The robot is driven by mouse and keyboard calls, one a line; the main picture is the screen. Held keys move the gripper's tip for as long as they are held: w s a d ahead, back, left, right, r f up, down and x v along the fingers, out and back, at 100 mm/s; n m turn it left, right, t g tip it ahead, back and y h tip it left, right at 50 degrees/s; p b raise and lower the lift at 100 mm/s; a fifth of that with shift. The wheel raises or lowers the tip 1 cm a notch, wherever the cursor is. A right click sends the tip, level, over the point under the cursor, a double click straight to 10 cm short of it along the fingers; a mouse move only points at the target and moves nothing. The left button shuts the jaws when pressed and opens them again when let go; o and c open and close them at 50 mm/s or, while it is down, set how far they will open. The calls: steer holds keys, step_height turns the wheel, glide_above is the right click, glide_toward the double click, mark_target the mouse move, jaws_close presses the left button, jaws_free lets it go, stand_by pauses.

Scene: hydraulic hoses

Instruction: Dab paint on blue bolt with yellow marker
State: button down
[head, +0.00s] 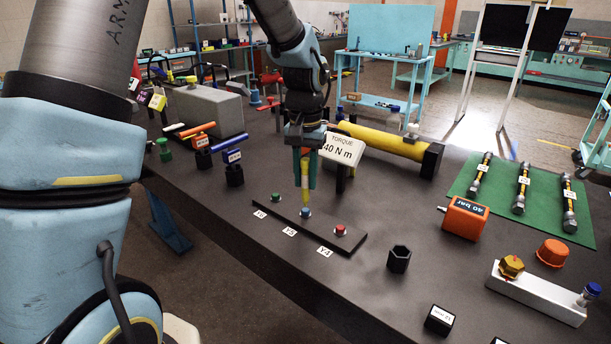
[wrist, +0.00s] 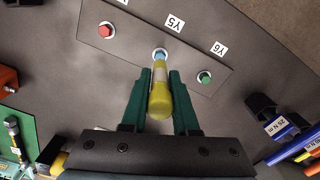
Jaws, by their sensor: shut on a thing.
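My gripper (head: 304,178) has green fingers and is shut on the yellow marker (head: 305,195), which it holds upright with the lower end down. The blue bolt (head: 305,212) is the middle one on a dark plate (head: 327,236), directly under the marker. In the wrist view, the marker (wrist: 159,98) sits between the fingers (wrist: 159,78) and its far end lines up with the blue bolt (wrist: 160,55), partly covering it. I cannot tell whether the tip touches the bolt.
On the plate, a red bolt (head: 340,230) and a green bolt (head: 276,197) flank the blue one. A black hex socket (head: 399,259) stands to the right. A torque sign (head: 342,148) and yellow cylinder (head: 385,141) are behind. Torque tools (head: 232,158) stand left.

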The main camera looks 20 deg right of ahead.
mark_target(305, 159)
steer(key=shift+f+b, duration=0.35)
steer(key=shift+f, duration=0.25)
stand_by(0.7)
steer(key=shift+r+p, duration=2.55)
steer(key=shift+r, duration=0.5)
